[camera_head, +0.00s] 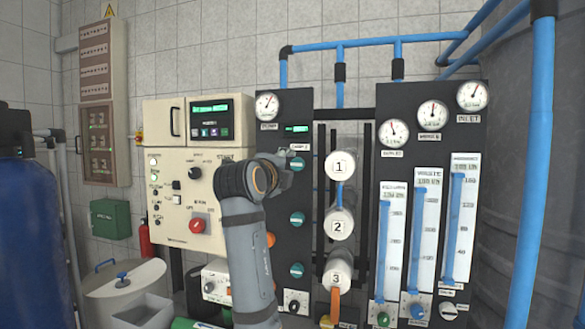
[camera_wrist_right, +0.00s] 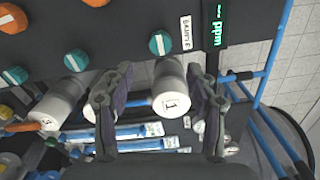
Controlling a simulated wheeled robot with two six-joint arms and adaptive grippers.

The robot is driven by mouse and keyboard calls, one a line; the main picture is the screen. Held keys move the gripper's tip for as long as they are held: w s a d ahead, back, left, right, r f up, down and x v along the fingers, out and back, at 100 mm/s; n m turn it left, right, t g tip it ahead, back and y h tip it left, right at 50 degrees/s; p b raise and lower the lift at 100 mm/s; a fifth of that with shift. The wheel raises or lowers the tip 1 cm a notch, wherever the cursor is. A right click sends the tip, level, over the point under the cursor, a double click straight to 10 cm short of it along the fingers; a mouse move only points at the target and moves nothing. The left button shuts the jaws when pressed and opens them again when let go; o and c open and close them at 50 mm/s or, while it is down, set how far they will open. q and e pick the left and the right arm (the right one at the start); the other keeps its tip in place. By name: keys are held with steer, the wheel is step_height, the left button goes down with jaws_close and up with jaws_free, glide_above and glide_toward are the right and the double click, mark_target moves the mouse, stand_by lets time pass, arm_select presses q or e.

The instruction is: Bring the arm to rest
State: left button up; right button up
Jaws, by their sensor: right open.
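My right arm (camera_head: 247,245) rises from the bottom middle of the head view, its wrist bent in front of the dark rack panel. The right gripper (camera_head: 285,168) points toward the panel, partly hidden behind the wrist. In the right wrist view the two fingers of the gripper (camera_wrist_right: 160,72) stand apart with nothing held between them. The white canister marked 1 (camera_wrist_right: 170,104) shows beyond the gap between the fingers; in the head view it is just right of the gripper (camera_head: 340,166). My left gripper is in neither view.
A cream control box (camera_head: 184,215) with a red knob (camera_head: 197,224) stands left of the arm. Teal valves (camera_head: 297,219) and canisters 2 (camera_head: 339,224) and 3 (camera_head: 337,271) are close on the right. Flow tubes (camera_head: 426,230) and gauges stand farther right. A tank lid (camera_head: 120,279) is lower left.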

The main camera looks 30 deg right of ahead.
steer(key=shift+v, duration=1.2)
